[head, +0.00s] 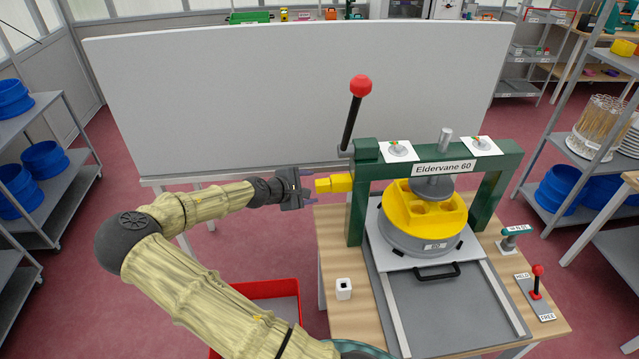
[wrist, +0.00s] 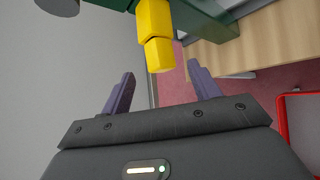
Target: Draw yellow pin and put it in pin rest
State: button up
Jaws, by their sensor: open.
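The yellow pin (head: 334,184) sticks out sideways to the left from the left post of the green press (head: 357,215). In the wrist view the yellow pin (wrist: 157,45) comes down from the top, its end just ahead of the gap between my fingers. My gripper (head: 310,187) is open and empty, a little left of the pin's end and apart from it. It also shows open in the wrist view (wrist: 161,84). A small white block with a dark hole on top (head: 344,289), seemingly the pin rest, stands on the wooden table's left part.
The press has a red-knobbed lever (head: 360,86) above the pin and a yellow-topped round part (head: 405,210) under its beam. A red bin (head: 265,289) stands left of the wooden table (head: 337,240). A big white board (head: 240,95) rises behind my gripper.

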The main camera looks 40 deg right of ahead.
aim_at(317, 186)
jog(key=p+x, duration=0.1)
jog(key=x, duration=0.5)
jog(key=shift+p, duration=0.3)
jog(key=shift+c, duration=0.3)
grip_shut()
jog(key=shift+w+a, duration=0.35)
jog(key=shift+a, duration=0.2)
jog(key=c, duration=0.6)
grip_release()
jog(key=shift+r, duration=0.1)
grip_shut()
jog(key=w+a+b, duration=0.1)
jog(key=w+a, duration=0.2)
jog(key=a, duration=0.3)
jog(key=shift+w, duration=0.25)
